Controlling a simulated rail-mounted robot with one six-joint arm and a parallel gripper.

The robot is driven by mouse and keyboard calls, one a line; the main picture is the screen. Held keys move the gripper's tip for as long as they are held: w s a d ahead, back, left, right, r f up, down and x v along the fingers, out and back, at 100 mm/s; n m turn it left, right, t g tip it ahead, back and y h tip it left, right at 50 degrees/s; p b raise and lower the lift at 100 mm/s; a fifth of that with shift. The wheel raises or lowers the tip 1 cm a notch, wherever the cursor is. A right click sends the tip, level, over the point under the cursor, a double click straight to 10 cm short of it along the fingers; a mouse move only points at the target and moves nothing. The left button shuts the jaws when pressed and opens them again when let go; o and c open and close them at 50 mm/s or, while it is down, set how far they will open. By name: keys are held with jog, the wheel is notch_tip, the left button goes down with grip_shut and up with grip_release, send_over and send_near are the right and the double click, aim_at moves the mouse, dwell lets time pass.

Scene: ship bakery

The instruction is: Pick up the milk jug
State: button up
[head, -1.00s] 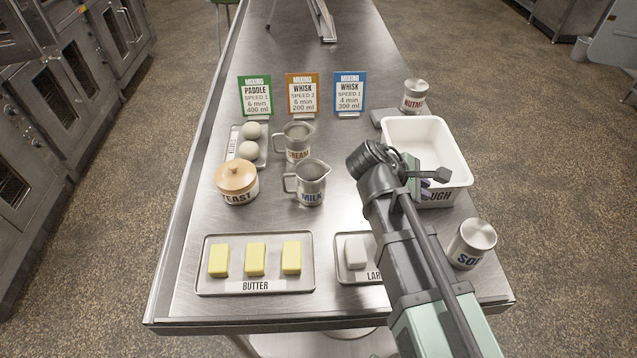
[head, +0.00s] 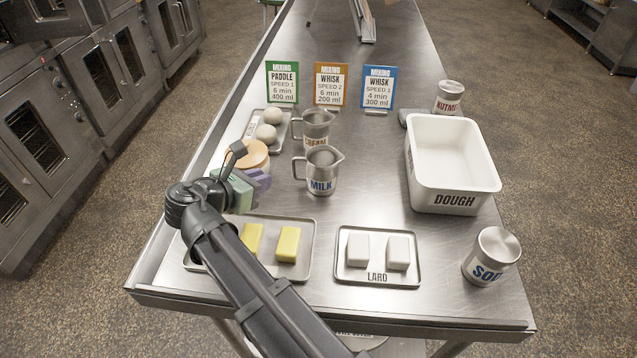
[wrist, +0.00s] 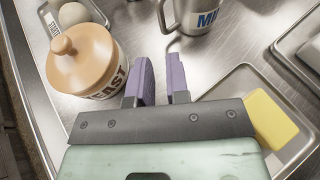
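The milk jug (head: 322,172) is a small steel pitcher with a blue MILK label. It stands upright near the middle of the table, its handle to the left and its spout to the right. In the wrist view the jug (wrist: 196,14) shows at the top, cut off by the edge. My gripper (head: 262,180) is left of the jug, beside the yeast jar, apart from the jug. In the wrist view its two purple fingers (wrist: 160,72) are spread with a gap between them and nothing in it.
The cream jug (head: 316,125) stands just behind the milk jug. The yeast jar (head: 252,153) is at the left. A butter tray (head: 308,262) and lard tray (head: 413,278) lie in front. The dough tub (head: 455,202) and a labelled canister (head: 497,243) are at right.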

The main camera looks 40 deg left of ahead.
aim_at(295, 175)
jog(key=shift+w+r, duration=0.1)
jog(key=b+x, duration=0.2)
jog(key=x, duration=0.3)
jog(key=shift+w+d+f, duration=0.1)
jog(key=shift+w+f, duration=0.05)
jog(key=shift+f, duration=0.05)
jog(key=shift+w, duration=0.3)
jog(key=b+x, duration=0.2)
jog(key=x, duration=0.3)
grip_shut()
